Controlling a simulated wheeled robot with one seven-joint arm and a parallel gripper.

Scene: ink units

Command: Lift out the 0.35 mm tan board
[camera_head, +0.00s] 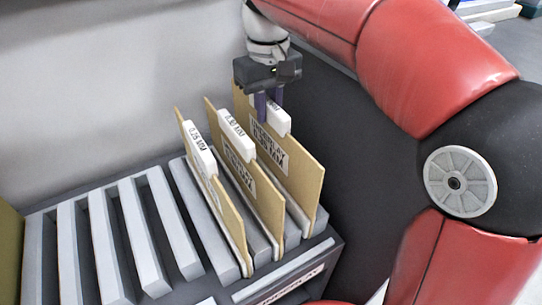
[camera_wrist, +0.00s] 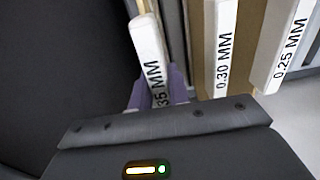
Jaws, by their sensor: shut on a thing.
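The 0.35 mm tan board (camera_head: 306,182) stands upright in the rack, the rightmost of three tan boards in the head view. Its white tab shows in the wrist view (camera_wrist: 150,48), the label partly covered. My gripper (camera_head: 266,106) is over this board with its purple fingers shut on the white tab; the fingers also show in the wrist view (camera_wrist: 158,90).
The grey slotted rack (camera_head: 147,240) has several empty slots on the left. The 0.30 mm board's tab (camera_wrist: 222,45) is close beside my gripper. A pale wall (camera_head: 90,90) rises behind the rack. Dark open space is right of the boards.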

